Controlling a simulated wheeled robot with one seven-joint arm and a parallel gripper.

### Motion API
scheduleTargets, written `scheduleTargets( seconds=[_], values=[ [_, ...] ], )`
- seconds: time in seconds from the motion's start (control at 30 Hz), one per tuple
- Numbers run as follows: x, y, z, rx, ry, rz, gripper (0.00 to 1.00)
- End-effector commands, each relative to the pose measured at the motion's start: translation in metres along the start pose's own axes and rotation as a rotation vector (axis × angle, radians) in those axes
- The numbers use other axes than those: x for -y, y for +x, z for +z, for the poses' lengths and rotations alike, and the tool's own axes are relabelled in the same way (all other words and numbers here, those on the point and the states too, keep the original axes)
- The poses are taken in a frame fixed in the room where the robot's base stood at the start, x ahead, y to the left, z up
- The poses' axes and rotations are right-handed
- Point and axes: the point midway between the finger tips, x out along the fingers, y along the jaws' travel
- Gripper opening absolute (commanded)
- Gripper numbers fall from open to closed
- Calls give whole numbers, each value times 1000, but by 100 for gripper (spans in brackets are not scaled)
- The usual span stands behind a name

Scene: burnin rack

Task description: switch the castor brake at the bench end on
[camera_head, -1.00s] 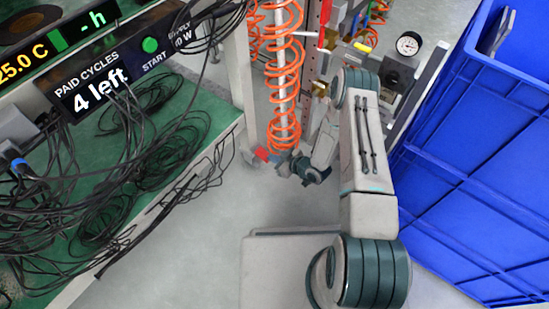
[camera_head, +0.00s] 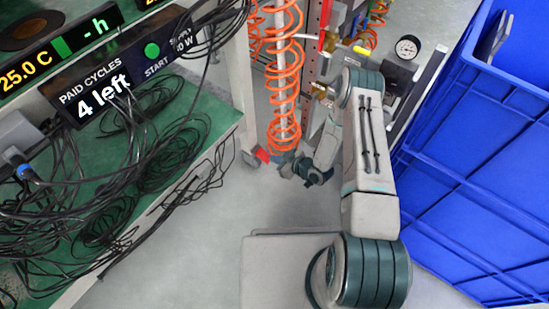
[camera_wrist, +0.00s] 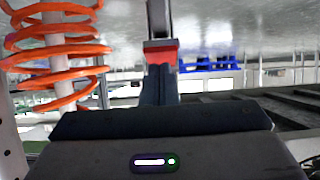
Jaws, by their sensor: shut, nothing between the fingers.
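The castor brake shows as a small red pedal (camera_head: 262,155) low at the foot of the pale bench leg (camera_head: 240,75). In the wrist view the red pedal (camera_wrist: 161,52) lies straight beyond my fingertips, at the foot of an upright grey post. My gripper (camera_head: 284,160) is low near the floor, just right of the pedal in the head view. In the wrist view my gripper's fingers (camera_wrist: 159,72) are together and empty, their tips in line with the pedal. I cannot tell whether they touch it. The castor wheel is mostly hidden.
An orange coiled hose (camera_head: 284,80) hangs beside the bench leg, close to my gripper; it also fills the left of the wrist view (camera_wrist: 50,60). Loose black cables (camera_head: 150,150) trail over the green bench shelf. A large blue crate (camera_head: 480,170) stands right. Grey floor (camera_head: 200,240) is clear between.

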Motion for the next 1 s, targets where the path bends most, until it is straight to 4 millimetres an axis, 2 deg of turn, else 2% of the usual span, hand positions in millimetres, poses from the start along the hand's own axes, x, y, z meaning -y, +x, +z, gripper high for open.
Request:
scheduleTargets(
  seconds=[0.03,0.1,0.13,0.2,0.5,0.7,1.0],
  values=[
    [-1,-9,-16,-7,-2,1,0],
    [1,-17,-28,-13,-5,-3,0],
    [1,-24,-17,-10,0,-2,0],
    [1,-40,-8,-11,-1,-2,0],
    [1,-87,21,-16,-4,-4,0],
    [1,-97,28,-19,-6,-5,0],
    [1,-98,29,-19,-7,-5,0]
  ],
)
